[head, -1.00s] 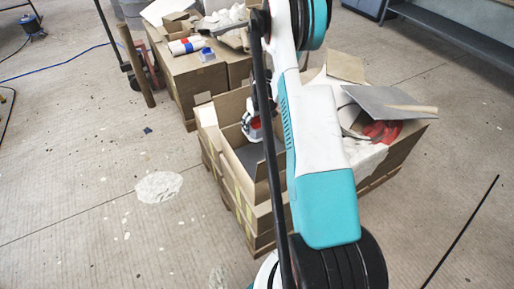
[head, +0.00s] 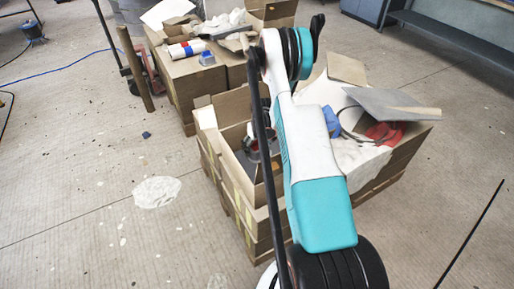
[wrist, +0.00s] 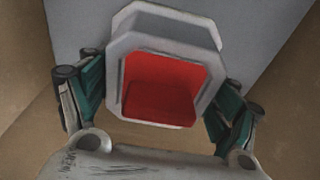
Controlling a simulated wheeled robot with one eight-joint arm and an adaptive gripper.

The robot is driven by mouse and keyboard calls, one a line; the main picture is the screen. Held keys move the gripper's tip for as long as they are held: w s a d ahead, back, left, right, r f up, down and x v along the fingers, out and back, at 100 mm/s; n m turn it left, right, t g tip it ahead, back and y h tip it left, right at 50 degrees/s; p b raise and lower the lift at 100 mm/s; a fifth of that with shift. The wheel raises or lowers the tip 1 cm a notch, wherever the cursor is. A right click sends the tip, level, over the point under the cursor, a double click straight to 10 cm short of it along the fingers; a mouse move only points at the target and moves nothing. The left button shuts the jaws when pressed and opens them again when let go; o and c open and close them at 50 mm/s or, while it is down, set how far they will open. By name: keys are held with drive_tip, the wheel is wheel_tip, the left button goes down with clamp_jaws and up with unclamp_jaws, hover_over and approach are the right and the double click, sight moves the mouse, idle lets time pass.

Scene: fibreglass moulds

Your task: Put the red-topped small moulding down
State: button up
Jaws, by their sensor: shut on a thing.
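The red-topped small moulding (wrist: 160,88) fills the middle of the wrist view, a grey-white eight-sided rim around a red recessed face. My gripper (wrist: 160,97) has one finger on each side of it and is shut on it. Behind it in the wrist view are a flat grey surface and brown cardboard; I cannot tell whether the moulding touches that surface. In the head view my gripper (head: 253,146) is low inside an open cardboard box (head: 222,150), partly hidden by my arm and the box walls.
A second box stack on the right holds a grey sheet (head: 392,104), white cloth and red pieces (head: 386,133). The floor at left is mostly clear, with a white patch (head: 157,191).

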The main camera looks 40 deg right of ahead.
sight(258, 146)
drive_tip(key=shift+f, duration=0.1)
drive_tip(key=o, duration=1.3)
drive_tip(key=r+p, duration=0.1)
drive_tip(key=r, duration=0.3)
drive_tip(key=s+r+p, duration=0.1)
drive_tip(key=r, duration=0.3)
drive_tip(key=r+p, duration=0.2)
drive_tip(key=r, duration=0.2)
drive_tip(key=shift+s+a+r, duration=0.15)
drive_tip(key=shift+s, duration=0.05)
